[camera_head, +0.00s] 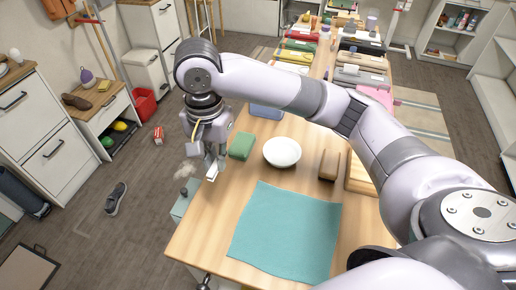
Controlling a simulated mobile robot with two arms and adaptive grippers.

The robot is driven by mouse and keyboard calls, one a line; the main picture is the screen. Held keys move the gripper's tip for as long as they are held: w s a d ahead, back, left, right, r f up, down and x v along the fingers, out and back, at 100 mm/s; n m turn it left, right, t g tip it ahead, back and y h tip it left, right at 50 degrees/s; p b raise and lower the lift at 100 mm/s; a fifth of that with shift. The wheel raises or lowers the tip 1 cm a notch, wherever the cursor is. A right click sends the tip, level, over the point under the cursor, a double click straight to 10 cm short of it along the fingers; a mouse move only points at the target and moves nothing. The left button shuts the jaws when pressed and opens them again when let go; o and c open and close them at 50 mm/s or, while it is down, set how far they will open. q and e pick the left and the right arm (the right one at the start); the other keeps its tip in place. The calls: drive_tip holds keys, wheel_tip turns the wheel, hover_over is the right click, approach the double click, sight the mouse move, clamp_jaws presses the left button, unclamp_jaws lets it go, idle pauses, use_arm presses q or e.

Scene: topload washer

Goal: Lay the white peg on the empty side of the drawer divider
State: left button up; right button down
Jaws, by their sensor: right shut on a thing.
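My right gripper (213,168) hangs from my right arm, fingers down, at the left edge of the wooden table. It is shut on a small white piece, the white peg (211,174) as far as I can tell; the fingers hide part of it. Just below and left of the gripper, a grey-blue drawer (181,208) sticks out from the table's left side, with a dark knob by it. Its divider and inside are too small to make out. My left gripper does not show.
On the table (195,240), a green block (241,146) stands right of the gripper, then a white bowl (282,152) and a brown block (329,164). A teal cloth (285,235) lies in front. A shoe (115,198) lies on the floor at left.

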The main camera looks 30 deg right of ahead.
sight(226, 212)
wheel_tip(226, 212, down, 20)
drive_tip(key=shift+f, duration=0.1)
idle(0.4)
drive_tip(key=c, duration=1.7)
unclamp_jaws()
drive_tip(key=shift+f, duration=0.1)
drive_tip(key=shift+o, duration=0.2)
